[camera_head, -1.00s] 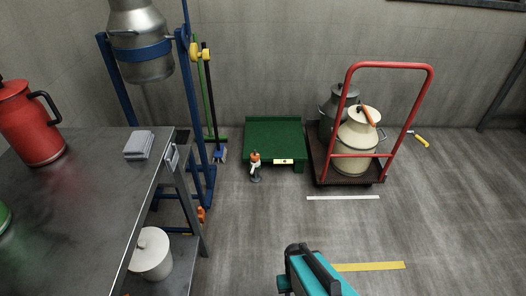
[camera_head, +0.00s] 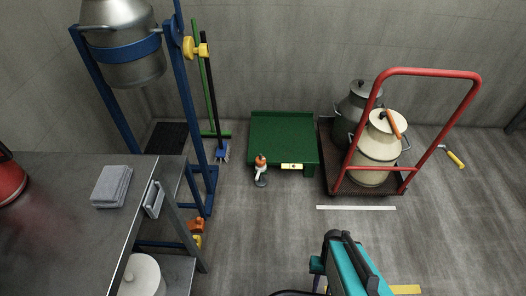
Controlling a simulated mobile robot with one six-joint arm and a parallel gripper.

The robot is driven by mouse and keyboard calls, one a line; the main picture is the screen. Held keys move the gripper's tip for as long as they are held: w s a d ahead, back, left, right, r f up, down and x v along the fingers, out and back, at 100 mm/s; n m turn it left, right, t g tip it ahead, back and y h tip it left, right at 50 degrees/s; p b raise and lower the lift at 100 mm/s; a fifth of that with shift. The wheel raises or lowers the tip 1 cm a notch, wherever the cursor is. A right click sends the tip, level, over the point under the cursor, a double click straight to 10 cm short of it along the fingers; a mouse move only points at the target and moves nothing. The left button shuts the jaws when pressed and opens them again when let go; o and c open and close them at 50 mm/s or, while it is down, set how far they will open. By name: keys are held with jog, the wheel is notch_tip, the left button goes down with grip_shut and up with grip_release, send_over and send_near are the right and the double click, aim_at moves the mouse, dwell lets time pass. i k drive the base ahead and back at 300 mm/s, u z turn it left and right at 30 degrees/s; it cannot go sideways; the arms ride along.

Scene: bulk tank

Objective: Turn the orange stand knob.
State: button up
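The orange knob (camera_head: 196,225) sits low on the right side of the blue stand (camera_head: 191,120), close to the floor. A yellow part (camera_head: 196,241) shows just below it. A larger yellow knob (camera_head: 195,47) is high on the same stand, beside the steel can (camera_head: 122,45) that the stand holds. A teal and dark part of my arm rises from the bottom edge, right of the middle and well apart from the orange knob. I see no gripper fingers.
The steel table (camera_head: 75,245) with grey cloths (camera_head: 111,187) stands left of the knob. A green platform (camera_head: 282,135) and a small white and orange item (camera_head: 261,170) are to the right. A red cart (camera_head: 335,185) holds two cans. The floor between knob and arm is clear.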

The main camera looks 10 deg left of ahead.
aim_at(259, 163)
jog(key=u, duration=0.3)
jog(key=i, duration=0.9)
jog(key=u, duration=0.55)
